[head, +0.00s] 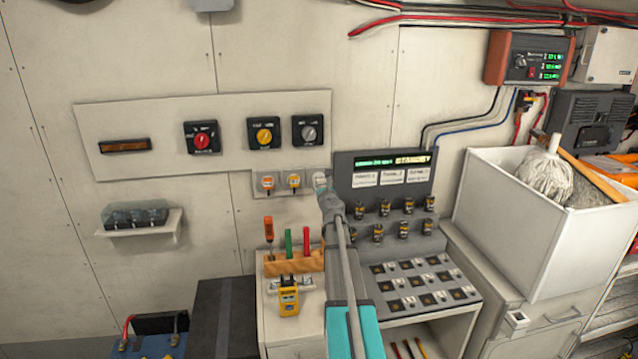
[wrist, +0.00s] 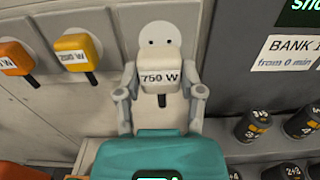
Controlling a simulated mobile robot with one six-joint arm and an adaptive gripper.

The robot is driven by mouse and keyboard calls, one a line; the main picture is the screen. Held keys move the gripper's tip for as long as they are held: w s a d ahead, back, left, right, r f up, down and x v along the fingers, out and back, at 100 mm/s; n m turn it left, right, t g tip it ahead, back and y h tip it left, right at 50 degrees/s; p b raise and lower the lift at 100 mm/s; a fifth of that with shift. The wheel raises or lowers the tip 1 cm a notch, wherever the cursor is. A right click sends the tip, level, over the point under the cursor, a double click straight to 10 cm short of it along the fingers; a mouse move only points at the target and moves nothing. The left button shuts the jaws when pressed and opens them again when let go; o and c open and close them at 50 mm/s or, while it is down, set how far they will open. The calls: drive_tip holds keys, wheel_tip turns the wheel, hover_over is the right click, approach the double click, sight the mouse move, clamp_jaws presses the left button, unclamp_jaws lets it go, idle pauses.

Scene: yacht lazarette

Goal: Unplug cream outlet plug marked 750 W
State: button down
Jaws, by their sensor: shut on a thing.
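The cream plug (wrist: 160,62) marked 750 W is between my gripper's (wrist: 159,80) two grey fingers in the wrist view, and the gripper is shut on it. A short black cord end hangs below the plug. Just above it is a round pale outlet face (wrist: 161,34) with two dark holes showing, so the plug appears to stand out in front of the outlet. Any remaining contact behind the plug is hidden. In the head view my gripper (head: 326,196) reaches the rightmost outlet (head: 319,177) and covers the plug.
A yellow-orange plug (wrist: 77,48) and an orange plug (wrist: 14,57) sit in outlets to the left. Close on the right is a grey console (head: 388,172) with several dark knobs. Below is a wooden rack (head: 292,264) with coloured tools. A white bin (head: 520,235) stands far right.

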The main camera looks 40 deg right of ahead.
drive_tip(key=shift+v, duration=0.95)
drive_tip(key=shift+s, duration=0.1)
drive_tip(key=shift+s, duration=0.15)
idle(0.3)
